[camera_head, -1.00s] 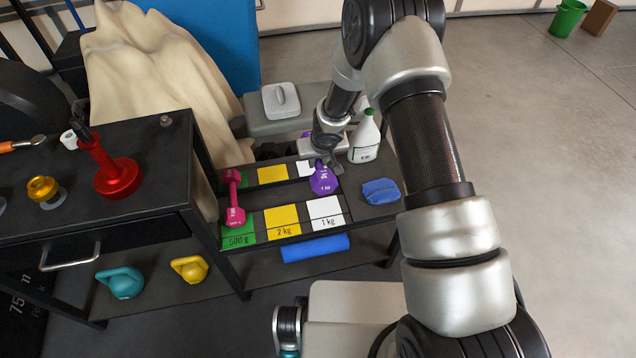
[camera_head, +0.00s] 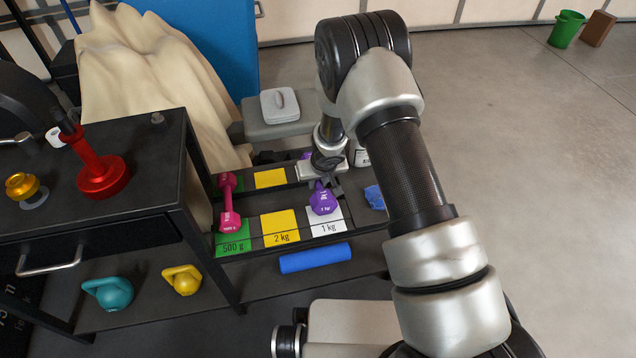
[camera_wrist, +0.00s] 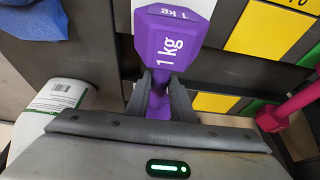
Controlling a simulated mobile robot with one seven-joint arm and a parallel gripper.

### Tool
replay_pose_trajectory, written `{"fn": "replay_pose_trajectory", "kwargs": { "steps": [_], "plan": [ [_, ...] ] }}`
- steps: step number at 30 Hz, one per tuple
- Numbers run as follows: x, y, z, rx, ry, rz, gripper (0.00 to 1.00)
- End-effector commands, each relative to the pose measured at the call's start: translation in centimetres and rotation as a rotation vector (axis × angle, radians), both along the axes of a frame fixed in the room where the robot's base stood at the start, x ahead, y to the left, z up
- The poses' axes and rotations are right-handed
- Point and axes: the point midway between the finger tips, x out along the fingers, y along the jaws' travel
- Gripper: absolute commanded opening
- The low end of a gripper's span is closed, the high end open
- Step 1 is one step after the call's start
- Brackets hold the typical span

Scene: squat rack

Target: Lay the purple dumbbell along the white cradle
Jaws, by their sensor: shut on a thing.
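The purple dumbbell (camera_head: 322,202), marked 1 kg, is held in my gripper (camera_head: 325,182). In the wrist view my gripper's fingers (camera_wrist: 160,88) are shut around its handle, with the purple head (camera_wrist: 174,38) beyond them. The white cradle (camera_head: 328,226), marked 1 kg, is the right-hand slot of the rack. The dumbbell's near head overlaps the back part of its front white plate. The cradle's back end is hidden behind my wrist. I cannot tell whether the dumbbell touches the cradle or hangs just above it.
A pink dumbbell (camera_head: 229,202) lies along the green 500 g cradle on the left. The yellow 2 kg cradle (camera_head: 281,229) between is empty. A blue cloth (camera_head: 375,197) and a white bottle (camera_head: 361,156) are on the right, partly hidden by my arm. A blue roller (camera_head: 315,257) lies below.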

Motion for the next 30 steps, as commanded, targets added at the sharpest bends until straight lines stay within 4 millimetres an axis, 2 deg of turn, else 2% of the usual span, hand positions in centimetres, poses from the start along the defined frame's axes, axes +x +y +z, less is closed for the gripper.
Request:
{"fn": "replay_pose_trajectory", "kwargs": {
  "steps": [4, 5, 8, 16, 20, 23, 30],
  "plan": [
    [0.2, 0.0, -0.2, 0.002, -0.004, -0.002, 0.00],
    [0.0, 0.0, -0.4, 0.001, 0.000, -0.002, 0.23],
    [0.0, 0.0, -0.3, 0.000, 0.000, -0.001, 0.40],
    [0.0, 0.0, -0.2, 0.000, 0.000, 0.000, 0.40],
    [-0.1, 0.0, 0.5, 0.000, -0.001, 0.000, 0.40],
    [-0.6, -0.2, 2.0, 0.001, -0.002, -0.001, 0.40],
    [-2.5, -0.7, 7.1, 0.002, -0.003, -0.003, 0.40]
  ]
}}
